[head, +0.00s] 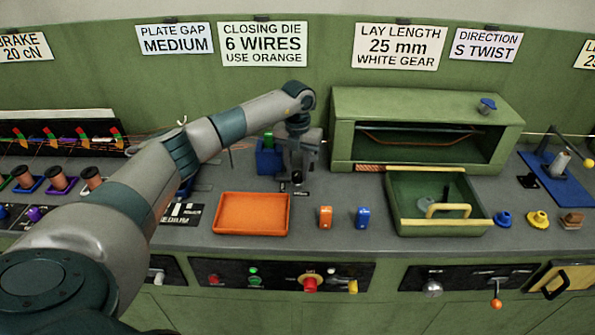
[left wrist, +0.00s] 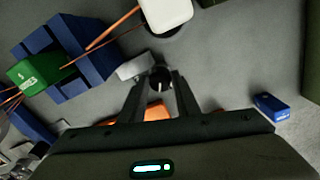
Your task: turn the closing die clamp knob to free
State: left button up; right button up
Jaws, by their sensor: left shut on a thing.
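The closing die clamp is a blue block (head: 268,158) on the grey bench, with a green die (head: 268,138) in it. In the left wrist view the blue clamp (left wrist: 97,67) and green die (left wrist: 38,76) show at the upper left. The clamp knob (left wrist: 160,77) is small, round and black with a white pointer line. My left gripper (head: 297,178) points down beside the clamp; its fingers (left wrist: 161,88) are shut on the knob. In the head view the gripper mostly hides the knob. A small black label beside it is too small to read. My right gripper is not in view.
An orange tray (head: 250,214) lies just in front of the gripper. An orange block (head: 326,217) and a blue block (head: 363,217) stand to its right. A green housing (head: 345,145) and an open green drawer (head: 394,205) are further right. Copper wires run in from the left.

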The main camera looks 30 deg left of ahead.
aim_at(297, 173)
pick_arm(q)
jog(key=n, duration=0.5)
jog(key=shift+r, duration=0.1)
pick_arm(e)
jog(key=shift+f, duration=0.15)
pick_arm(q)
jog(key=shift+n, duration=0.4)
jog(key=o, duration=1)
jog(key=shift+o, duration=0.2)
jog(key=shift+w+r+b, duration=0.1)
jog(key=shift+r+b, duration=0.25)
jog(key=shift+r, duration=0.15)
notch_tip(297, 173, up, 5)
jog(key=shift+r+b, duration=0.1)
jog(key=shift+b, duration=0.7)
notch_tip(297, 173, up, 11)
jog(key=b, duration=0.2)
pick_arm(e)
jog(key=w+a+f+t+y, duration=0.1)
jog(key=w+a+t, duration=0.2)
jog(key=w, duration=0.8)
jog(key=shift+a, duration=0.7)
